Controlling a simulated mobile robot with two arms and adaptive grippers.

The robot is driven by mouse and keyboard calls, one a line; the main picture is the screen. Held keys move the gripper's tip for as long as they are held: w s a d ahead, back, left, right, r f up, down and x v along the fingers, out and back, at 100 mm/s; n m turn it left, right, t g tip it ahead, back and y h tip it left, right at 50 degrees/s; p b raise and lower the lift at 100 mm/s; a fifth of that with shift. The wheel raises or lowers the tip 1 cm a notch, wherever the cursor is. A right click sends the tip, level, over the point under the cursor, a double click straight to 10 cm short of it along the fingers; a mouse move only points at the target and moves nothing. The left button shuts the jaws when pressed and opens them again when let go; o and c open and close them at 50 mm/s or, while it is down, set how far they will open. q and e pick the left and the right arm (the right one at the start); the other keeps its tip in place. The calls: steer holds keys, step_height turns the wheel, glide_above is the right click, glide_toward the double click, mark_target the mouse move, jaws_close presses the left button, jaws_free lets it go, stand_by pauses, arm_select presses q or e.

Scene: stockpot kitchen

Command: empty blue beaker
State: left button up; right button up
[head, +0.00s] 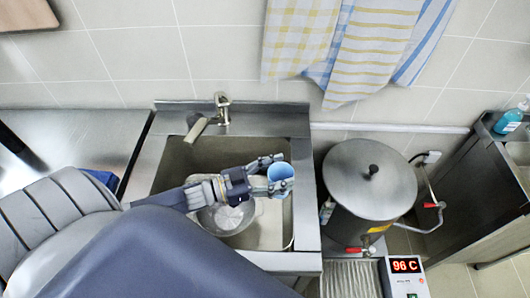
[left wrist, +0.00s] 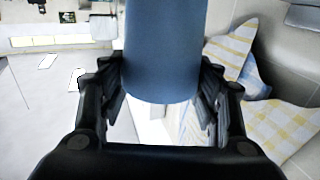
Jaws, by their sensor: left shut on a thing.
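The blue beaker (head: 281,173) is in my left gripper (head: 273,175), over the right part of the sink (head: 190,160). The fingers are shut around its sides. The head view looks onto its round rim; I cannot tell whether any liquid is inside. In the left wrist view the beaker (left wrist: 163,50) fills the space between the fingers of the left gripper (left wrist: 163,88), and its mouth is out of sight. My right gripper is not in view.
A round bowl (head: 226,219) sits in the sink, partly behind my arm. The faucet (head: 222,105) stands at the sink's back edge. A lidded steel pot (head: 369,180) stands to the right, with a display (head: 404,265) reading 96 C. Towels (head: 345,45) hang behind.

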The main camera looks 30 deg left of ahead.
arm_select(q)
steer(key=shift+s, duration=0.1)
steer(key=shift+w+a+r+n+b, duration=0.15)
steer(key=shift+w+a+n+b, duration=0.1)
steer(key=shift+a+n, duration=0.2)
steer(key=shift+w+a+r+n+b, duration=0.15)
steer(key=shift+w+a+n, duration=0.15)
steer(key=shift+n, duration=0.25)
steer(key=w+a+f+n+b, duration=0.2)
steer(key=f+n+b, duration=0.3)
steer(key=b, duration=0.3)
steer(key=w+a+f+n+t+b, duration=0.1)
steer(key=a+f+n+b, duration=0.3)
steer(key=n+b, duration=0.4)
steer(key=shift+w+a+f+t+y, duration=0.2)
steer(key=shift+w+f+t+y, duration=0.1)
steer(key=shift+w+f, duration=0.4)
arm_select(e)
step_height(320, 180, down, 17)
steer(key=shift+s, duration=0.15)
arm_select(q)
steer(key=shift+w+a+n+b, duration=0.1)
steer(key=shift+a+n+b, duration=0.25)
steer(key=shift+n+b, duration=0.15)
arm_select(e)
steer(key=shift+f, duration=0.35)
arm_select(q)
steer(key=shift+w+a+n, duration=0.25)
steer(key=shift+a+n, duration=0.15)
steer(key=shift+n, duration=0.4)
